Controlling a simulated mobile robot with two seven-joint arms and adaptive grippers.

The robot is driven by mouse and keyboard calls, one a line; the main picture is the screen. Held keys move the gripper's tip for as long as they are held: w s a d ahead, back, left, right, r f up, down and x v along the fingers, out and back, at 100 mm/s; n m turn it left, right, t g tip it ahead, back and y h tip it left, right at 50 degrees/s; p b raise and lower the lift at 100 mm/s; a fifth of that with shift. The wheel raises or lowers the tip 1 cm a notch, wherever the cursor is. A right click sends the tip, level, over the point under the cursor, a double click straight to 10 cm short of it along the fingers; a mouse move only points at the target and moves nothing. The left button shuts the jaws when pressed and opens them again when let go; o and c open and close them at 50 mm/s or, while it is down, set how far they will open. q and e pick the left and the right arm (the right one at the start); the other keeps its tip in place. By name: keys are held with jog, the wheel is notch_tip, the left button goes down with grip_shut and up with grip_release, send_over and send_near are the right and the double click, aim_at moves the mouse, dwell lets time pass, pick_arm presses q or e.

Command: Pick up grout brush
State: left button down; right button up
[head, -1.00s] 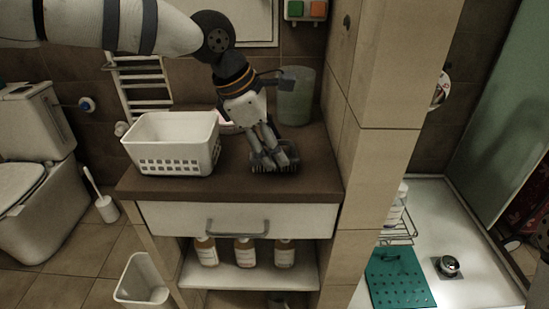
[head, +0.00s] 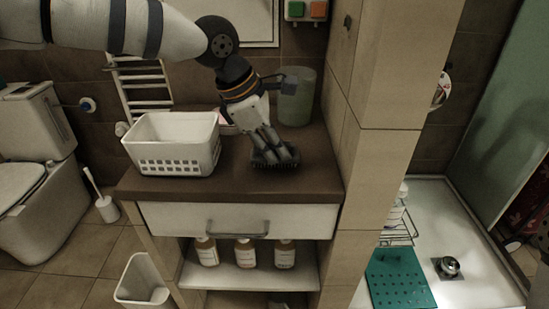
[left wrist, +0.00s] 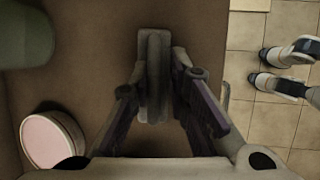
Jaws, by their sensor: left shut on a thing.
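The grout brush (head: 275,160) is a small dark block with bristles on the brown countertop, towards its right front. My left gripper (head: 268,146) reaches down onto it from above and is shut on its upper part. In the left wrist view the brush (left wrist: 153,75) shows as a grey elongated body with a raised ridge, between the two fingers of my left gripper (left wrist: 158,88). The fingers hide part of it. I cannot tell whether the brush still touches the counter. My right gripper is not in view.
A white basket (head: 175,160) stands to the left on the countertop (head: 222,186). A green cup (head: 297,98) stands behind the gripper, near the tiled wall edge (head: 372,130) at right. A round pinkish container (left wrist: 52,139) lies close by. Bottles (head: 245,252) stand on the shelf below.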

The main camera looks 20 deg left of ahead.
pick_arm(q)
jog(key=shift+f, duration=0.1)
jog(key=shift+r, duration=0.35)
jog(key=r, duration=0.3)
jog(key=shift+s+r, duration=0.15)
jog(key=shift+s, duration=0.05)
jog(key=s+r+p, duration=0.2)
jog(key=s+r, duration=0.7)
jog(key=s, duration=0.4)
jog(key=shift+s+d, duration=0.3)
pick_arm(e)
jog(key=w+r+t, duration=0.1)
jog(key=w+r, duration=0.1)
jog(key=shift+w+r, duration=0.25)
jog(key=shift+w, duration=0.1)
